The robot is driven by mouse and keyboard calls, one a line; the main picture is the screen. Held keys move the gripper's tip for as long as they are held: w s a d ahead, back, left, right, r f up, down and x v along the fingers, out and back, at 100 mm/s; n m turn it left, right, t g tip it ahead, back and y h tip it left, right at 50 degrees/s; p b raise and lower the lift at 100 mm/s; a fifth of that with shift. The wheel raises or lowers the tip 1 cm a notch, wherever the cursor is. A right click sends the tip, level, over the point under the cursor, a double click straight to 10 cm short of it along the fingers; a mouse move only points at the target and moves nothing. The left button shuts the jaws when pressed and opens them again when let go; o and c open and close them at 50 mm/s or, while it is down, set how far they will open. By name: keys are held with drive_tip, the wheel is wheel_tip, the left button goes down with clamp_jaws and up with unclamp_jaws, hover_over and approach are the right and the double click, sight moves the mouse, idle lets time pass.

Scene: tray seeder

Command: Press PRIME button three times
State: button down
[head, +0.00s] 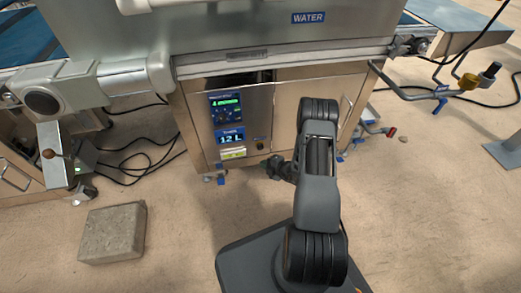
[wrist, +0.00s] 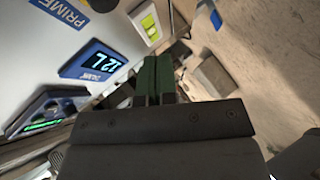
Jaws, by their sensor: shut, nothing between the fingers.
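The blue PRIME label (wrist: 65,12) is at the top left of the wrist view, on the steel panel. A dark round part beside it (wrist: 103,4), cut by the top edge, looks like the PRIME button. In the head view a small dark button (head: 260,145) sits on the panel, right of the lower display. My gripper (head: 272,167) is in front of the cabinet, below that button. In the wrist view its green fingertips (wrist: 154,75) are together and empty, apart from the button. I cannot tell the exact gap to the panel.
A concrete block (head: 112,232) lies on the floor at left. A pipe handle (head: 415,95) juts out at right.

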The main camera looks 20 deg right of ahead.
drive_tip(key=shift+w+d+b, duration=0.2)
drive_tip(key=shift+w+b, duration=0.05)
drive_tip(key=shift+w, duration=0.65)
drive_tip(key=shift+w+d+b, duration=0.15)
drive_tip(key=shift+w+b, duration=0.05)
drive_tip(key=shift+w, duration=0.7)
drive_tip(key=shift+w+d+b, duration=0.2)
drive_tip(key=shift+w+b, duration=0.05)
drive_tip(key=shift+w, duration=0.65)
drive_tip(key=shift+w, duration=0.15)
drive_tip(key=shift+w+d, duration=0.1)
drive_tip(key=shift+w, duration=0.15)
drive_tip(key=shift+w+d+b, duration=0.1)
drive_tip(key=shift+w+b, duration=0.2)
drive_tip(key=shift+w, duration=0.3)
idle(0.8)
drive_tip(key=shift+s, duration=0.1)
idle(0.3)
drive_tip(key=shift+s+a+p, duration=0.2)
drive_tip(key=shift+s+p, duration=0.25)
drive_tip(key=shift+s, duration=0.45)
drive_tip(key=shift+s+a+p, duration=0.25)
drive_tip(key=shift+s+p, duration=0.25)
drive_tip(key=shift+s, duration=0.75)
drive_tip(key=shift+s+a+p, duration=0.2)
drive_tip(key=shift+s+p, duration=0.25)
drive_tip(key=shift+s, duration=0.75)
